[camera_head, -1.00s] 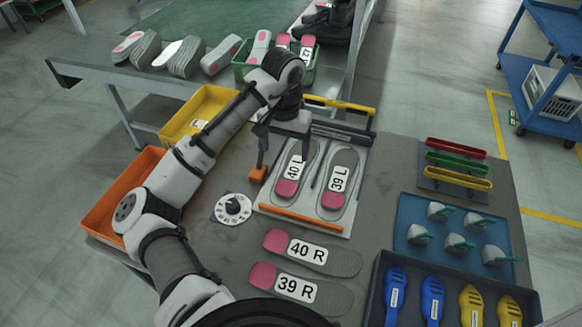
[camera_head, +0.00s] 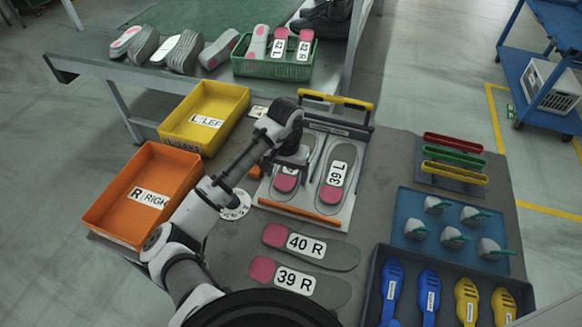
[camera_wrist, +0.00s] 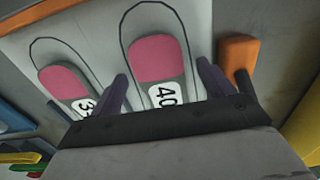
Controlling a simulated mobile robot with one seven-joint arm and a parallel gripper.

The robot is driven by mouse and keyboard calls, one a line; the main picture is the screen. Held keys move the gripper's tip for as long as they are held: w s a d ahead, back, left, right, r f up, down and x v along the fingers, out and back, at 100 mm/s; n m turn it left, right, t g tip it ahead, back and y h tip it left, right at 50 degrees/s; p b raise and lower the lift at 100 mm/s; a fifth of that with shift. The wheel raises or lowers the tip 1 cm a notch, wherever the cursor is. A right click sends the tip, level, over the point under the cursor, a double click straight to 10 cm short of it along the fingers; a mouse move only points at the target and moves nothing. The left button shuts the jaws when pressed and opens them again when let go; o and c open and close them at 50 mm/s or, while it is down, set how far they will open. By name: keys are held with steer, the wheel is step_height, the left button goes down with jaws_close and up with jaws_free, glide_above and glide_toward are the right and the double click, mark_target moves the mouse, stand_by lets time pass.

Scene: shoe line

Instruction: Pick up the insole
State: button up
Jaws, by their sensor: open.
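The 40 L insole (camera_head: 286,181), grey with a pink heel, lies on a pale board (camera_head: 270,205) and is partly hidden by my gripper in the head view. In the wrist view the 40 insole (camera_wrist: 158,62) lies between my two open fingers. My gripper (camera_wrist: 160,85) is open and empty above it. The 39 L insole (camera_head: 335,178) lies beside it on the right; it also shows in the wrist view (camera_wrist: 68,85). The 40 R insole (camera_head: 312,248) and 39 R insole (camera_head: 300,282) lie on the table in front of the board.
An orange bin (camera_head: 135,222) marked R and a yellow bin (camera_head: 190,140) marked L stand at the left. An orange block (camera_wrist: 240,55) is close to one finger. A blue tray (camera_head: 400,240) and a dark tray of shoe-shaped pieces (camera_head: 445,270) stand at the right.

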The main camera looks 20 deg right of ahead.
steer(key=shift+f, duration=0.15)
steer(key=shift+c, duration=0.2)
steer(key=c, duration=1)
